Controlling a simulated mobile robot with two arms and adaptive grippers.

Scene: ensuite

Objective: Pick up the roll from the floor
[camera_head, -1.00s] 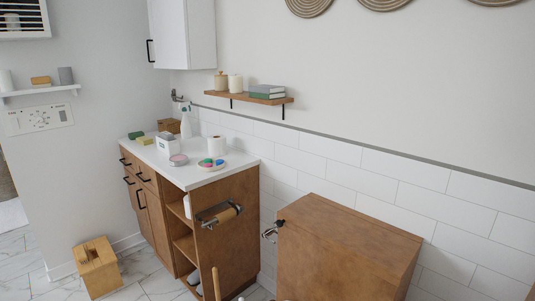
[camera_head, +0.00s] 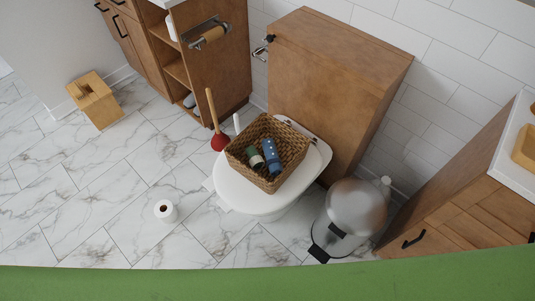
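A white toilet paper roll (camera_head: 166,210) stands upright on the marble-tiled floor (camera_head: 110,205), left of the toilet, with its dark core hole facing up. Nothing touches it. Neither of my grippers shows in the head view.
A white toilet (camera_head: 240,196) carries a wicker basket (camera_head: 238,147) with bottles. A red plunger (camera_head: 219,141) stands beside it. A metal pedal bin (camera_head: 352,213) is at right, a wooden box (camera_head: 95,100) at left. Floor around the roll is clear. A green edge (camera_head: 270,284) fills the bottom.

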